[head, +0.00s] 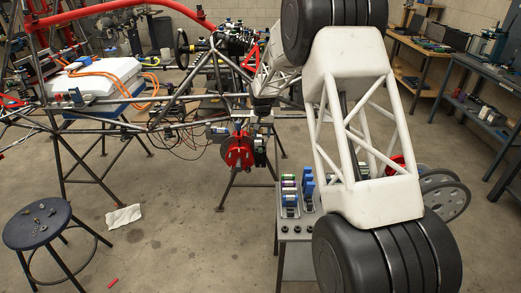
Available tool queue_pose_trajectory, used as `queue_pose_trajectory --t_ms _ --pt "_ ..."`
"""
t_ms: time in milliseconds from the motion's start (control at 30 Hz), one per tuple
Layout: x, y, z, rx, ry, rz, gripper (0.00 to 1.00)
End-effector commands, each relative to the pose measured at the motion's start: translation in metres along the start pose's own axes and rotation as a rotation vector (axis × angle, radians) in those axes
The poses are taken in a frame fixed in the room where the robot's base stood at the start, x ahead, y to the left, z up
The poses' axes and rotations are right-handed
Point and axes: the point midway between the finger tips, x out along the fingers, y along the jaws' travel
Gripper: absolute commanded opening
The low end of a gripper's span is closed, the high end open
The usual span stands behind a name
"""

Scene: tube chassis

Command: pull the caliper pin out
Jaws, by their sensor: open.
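A red round brake part (238,151) with dark fittings, where the caliper appears to be, sits on the tube chassis (185,92) near the middle of the head view. The caliper pin is too small to make out. My gripper (262,116) is small and dark at the end of my white arm, just above and to the right of the red part. It is open. Its fingertips are hard to separate from the dark parts behind, and I cannot tell whether it touches anything.
A grey cart (296,229) with several blue and green items stands right of the red part, partly behind my arm. Loose wires (190,140) hang left of it. A round stool (38,226) holds small parts. A white cloth (123,216) lies on open floor.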

Motion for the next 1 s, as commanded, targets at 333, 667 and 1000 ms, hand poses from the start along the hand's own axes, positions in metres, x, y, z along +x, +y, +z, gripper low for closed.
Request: queue_pose_trajectory --t_ms 333,667,1000 --pt "0.016 -0.007 -0.011 0.000 -0.005 0.001 0.47" --pt "0.018 -0.007 -0.011 0.000 -0.006 0.001 0.47" --pt "0.045 -0.006 -0.010 0.000 -0.006 0.001 0.47"
